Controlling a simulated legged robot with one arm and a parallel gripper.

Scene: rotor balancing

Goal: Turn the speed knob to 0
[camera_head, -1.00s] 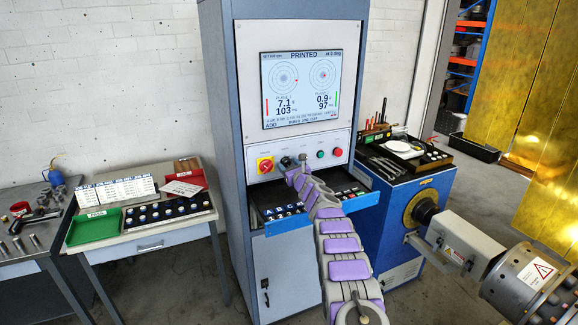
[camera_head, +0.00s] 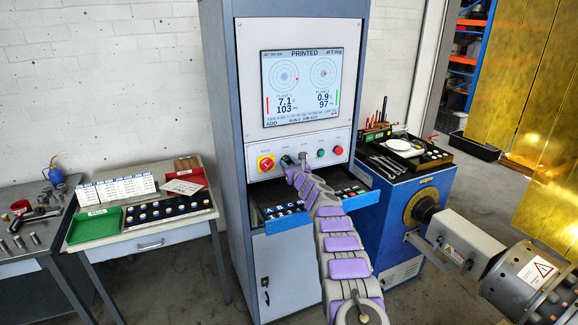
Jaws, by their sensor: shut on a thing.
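The control panel (camera_head: 254,149) sits below the screen on the tall grey-blue cabinet. My gripper (camera_head: 301,159) is at the middle of this panel, shut on a small knob there, which its fingers and my arm largely hide. I cannot read the knob's pointer or scale. The screen (camera_head: 301,87) reads "PRINTED". Its small top-left text starts with "SET" and ends in "rpm", but the number is too small to read surely.
A red-and-yellow main switch (camera_head: 265,163) is at the panel's left. A green button (camera_head: 320,154) and a red button (camera_head: 337,151) are close to my gripper's right. An open drawer (camera_head: 273,227) juts out below my arm.

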